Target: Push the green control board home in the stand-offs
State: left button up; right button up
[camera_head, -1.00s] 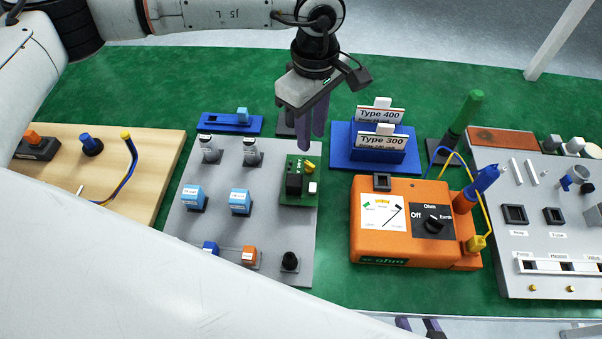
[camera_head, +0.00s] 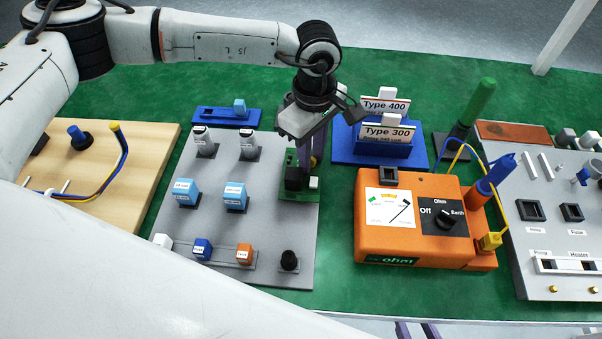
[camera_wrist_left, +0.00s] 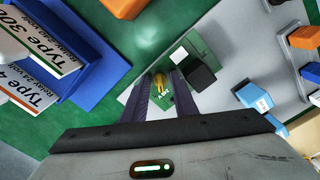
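The green control board (camera_head: 301,194) is at the right edge of the grey panel (camera_head: 222,228), with a black block, a white block and a yellow part on it. It also shows in the left wrist view (camera_wrist_left: 200,48). My left gripper (camera_head: 307,160) points down over the board's far part. In the left wrist view its two dark fingers (camera_wrist_left: 167,78) stand a little apart, with the yellow part and some board between them. Finger contact and the stand-offs under the board are hidden. Two purple fingers of my right gripper (camera_head: 416,329) show apart at the bottom edge.
The orange ohm meter (camera_head: 400,250) stands right of the panel, with the blue holder (camera_head: 345,155) of type cards behind it. Light blue blocks (camera_head: 235,197) stand on the panel. A wooden board (camera_head: 120,190) lies at the left. Green mat is free between panel and meter.

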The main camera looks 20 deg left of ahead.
pick_arm(q)
grip_shut()
jog(key=shift+r+p, duration=0.55)
jog(key=shift+r, duration=0.65)
dwell(0.8)
jog(key=shift+r+p, duration=0.55)
jog(key=shift+r, duration=0.8)
jog(key=shift+r, duration=0.1)
jog(key=shift+r, duration=0.45)
jog(key=shift+r+p, duration=0.55)
jog(key=shift+r, duration=0.4)
